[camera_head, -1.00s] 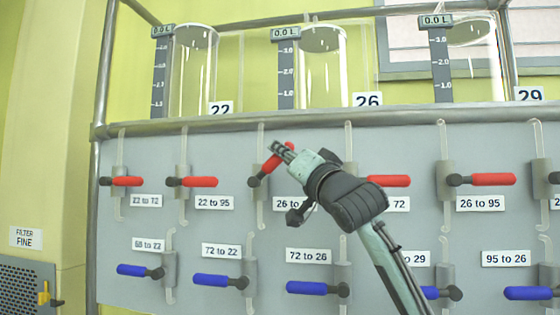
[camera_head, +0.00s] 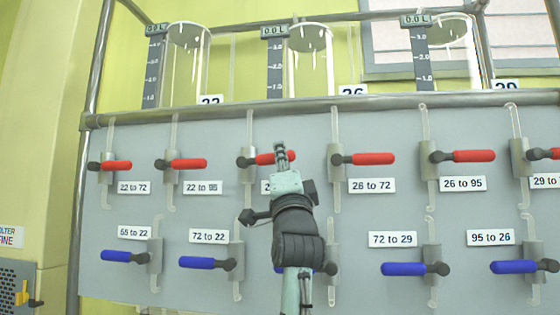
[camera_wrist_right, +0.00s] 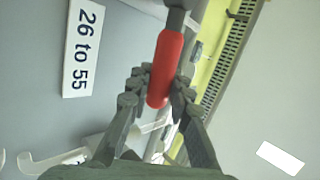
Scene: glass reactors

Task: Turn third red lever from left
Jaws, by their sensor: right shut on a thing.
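The third red lever from the left (camera_head: 265,160) sits in the upper row of the grey panel. Its handle points right and is close to level, tilted slightly up. My right gripper (camera_head: 281,150) is shut on this handle near its free end. In the right wrist view the red handle (camera_wrist_right: 166,65) lies between the two fingers (camera_wrist_right: 158,98), and its label (camera_wrist_right: 82,48) reads "26 to 55". In the head view my gripper hides most of that label. My left gripper is not in view.
Red levers stand on either side: the second (camera_head: 188,164) to the left, the fourth (camera_head: 373,158) to the right. Blue levers (camera_head: 208,263) run in a row below; my right arm covers one. Glass cylinders (camera_head: 308,60) stand above the metal rail (camera_head: 380,103).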

